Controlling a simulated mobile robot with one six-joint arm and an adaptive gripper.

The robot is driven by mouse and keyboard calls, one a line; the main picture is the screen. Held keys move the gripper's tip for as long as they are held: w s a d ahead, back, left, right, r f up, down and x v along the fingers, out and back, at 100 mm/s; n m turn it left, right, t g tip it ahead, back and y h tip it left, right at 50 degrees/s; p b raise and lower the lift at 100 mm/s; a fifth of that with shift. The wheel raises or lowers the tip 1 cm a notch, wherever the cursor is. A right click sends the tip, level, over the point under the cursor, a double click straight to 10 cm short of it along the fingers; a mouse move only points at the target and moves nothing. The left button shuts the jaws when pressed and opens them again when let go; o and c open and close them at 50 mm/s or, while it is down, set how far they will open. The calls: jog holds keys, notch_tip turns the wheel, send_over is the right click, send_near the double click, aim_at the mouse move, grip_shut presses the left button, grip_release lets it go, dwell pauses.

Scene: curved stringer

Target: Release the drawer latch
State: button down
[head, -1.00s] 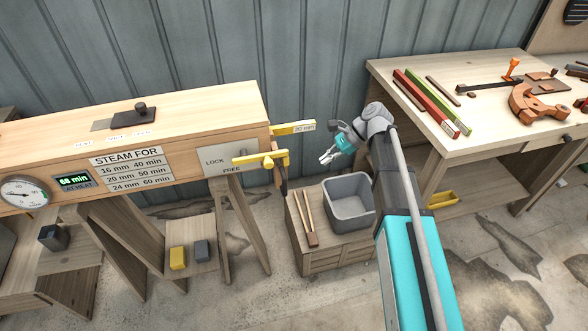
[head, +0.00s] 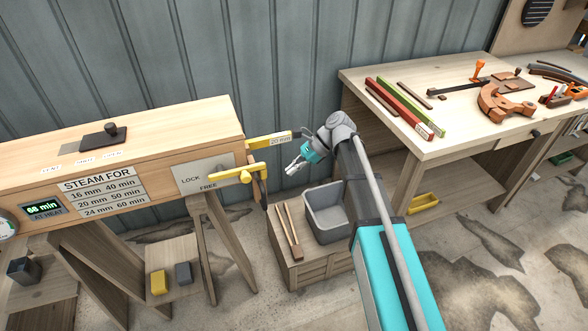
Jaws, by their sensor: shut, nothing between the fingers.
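A plate marked LOCK and FREE (head: 200,176) is on the right end of the wooden steam box (head: 120,150). A yellow handle (head: 238,175) crosses its lower right, lying nearly level near the word FREE. Whether it is set to lock or free I cannot tell. A drawer with a dark knob (head: 535,133) is in the front of the right workbench (head: 455,140); I cannot make out a separate latch on it. My gripper (head: 290,171) is shut and empty, in the air right of the yellow handle and apart from it.
A yellow strip marked 20 mm (head: 268,141) sticks out from the box end near my gripper. A grey bin (head: 327,215) and wooden tongs (head: 290,232) are on a low cabinet below. Coloured strips (head: 402,108) lie on the workbench.

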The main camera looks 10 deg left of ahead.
jog(key=b+x, duration=0.5)
jog(key=x, duration=0.3)
jog(key=shift+s+a+r+p, duration=0.1)
jog(key=shift+r+p, duration=1.8)
jog(key=shift+p, duration=0.25)
